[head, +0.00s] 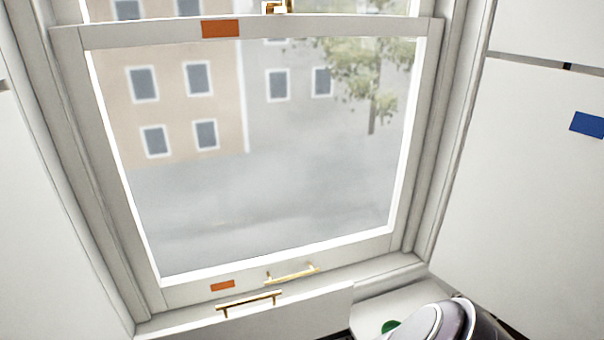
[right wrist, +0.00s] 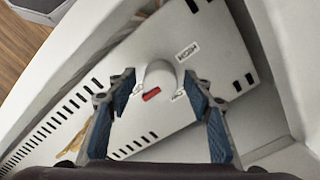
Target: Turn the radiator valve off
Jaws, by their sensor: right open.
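The radiator valve is a white round knob (right wrist: 160,74) with a red mark (right wrist: 151,94) on it, in the middle of the right wrist view. It sits on a white slotted radiator panel (right wrist: 222,60), with small printed labels (right wrist: 187,51) beside it. My right gripper (right wrist: 158,84) is open, with its blue-padded fingers on either side of the knob. I cannot tell whether they touch it. In the head view, my right arm shows at the bottom right; its gripper and the valve are hidden there. My left gripper is not in view.
A large sash window (head: 270,160) with brass handles (head: 292,273) fills the head view. A white sill (head: 385,300) lies below it, with a small green patch (head: 391,326) beside my arm. A wood floor (right wrist: 25,45) shows in the right wrist view.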

